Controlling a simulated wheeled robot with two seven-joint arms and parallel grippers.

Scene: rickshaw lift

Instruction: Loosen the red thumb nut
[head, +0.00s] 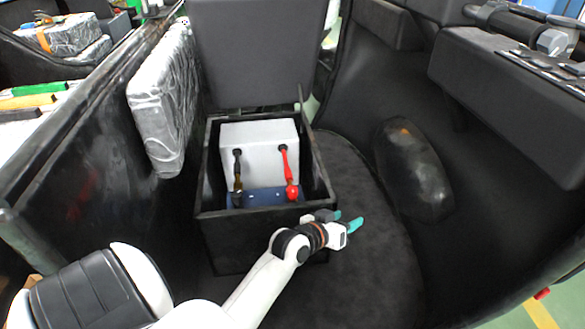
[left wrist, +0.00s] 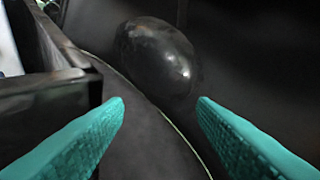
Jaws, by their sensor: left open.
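The red thumb nut (head: 292,191) sits at the lower end of a red lead (head: 286,165) inside an open black box (head: 250,207). A pale grey battery (head: 260,150) fills the back of the box. A black lead (head: 237,165) runs down on its left. My left gripper (head: 350,220) has teal fingers and is outside the box, past its front right corner, below and to the right of the nut. Its fingers (left wrist: 160,105) are apart and empty in the left wrist view, where the nut does not show. My right gripper is not in view.
The box's lid (head: 258,55) stands raised at the back. The box wall (left wrist: 45,105) is close on the left in the left wrist view. A dark rounded bulge (head: 413,170) is on the right wall. A silver wrapped panel (head: 163,98) leans at left. The dark floor right of the box is clear.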

